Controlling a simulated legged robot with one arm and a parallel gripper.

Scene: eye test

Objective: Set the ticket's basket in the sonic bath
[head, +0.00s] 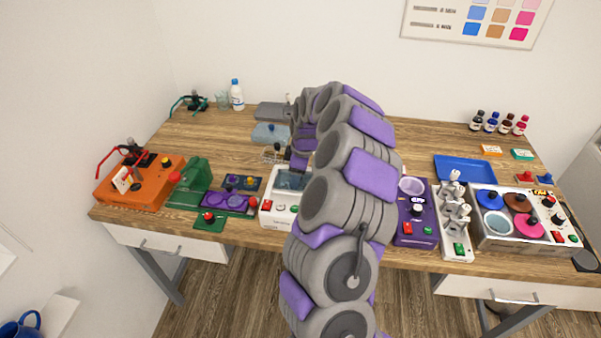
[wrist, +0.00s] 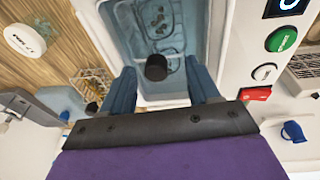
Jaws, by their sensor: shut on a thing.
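The sonic bath is a white box (head: 267,212) at the middle front of the table, and its grey-blue basin (wrist: 122,30) fills the middle of the wrist view. A thin wire basket with small contents (wrist: 160,22) shows within the basin outline, below a black knob (wrist: 156,67). My gripper (wrist: 160,76) is over the basin with a blue finger on each side of the knob, shut on the basket's knob. Whether the basket touches the basin floor cannot be told. Another wire basket (wrist: 90,86) stands on the table beside the bath. I cannot make out a ticket.
A green and purple station (head: 225,203) and an orange machine (head: 160,190) stand left of the bath. A purple machine (head: 412,232) stands to its right, partly behind my arm. A blue tray (head: 465,162) lies farther right. Bare table shows at the back left.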

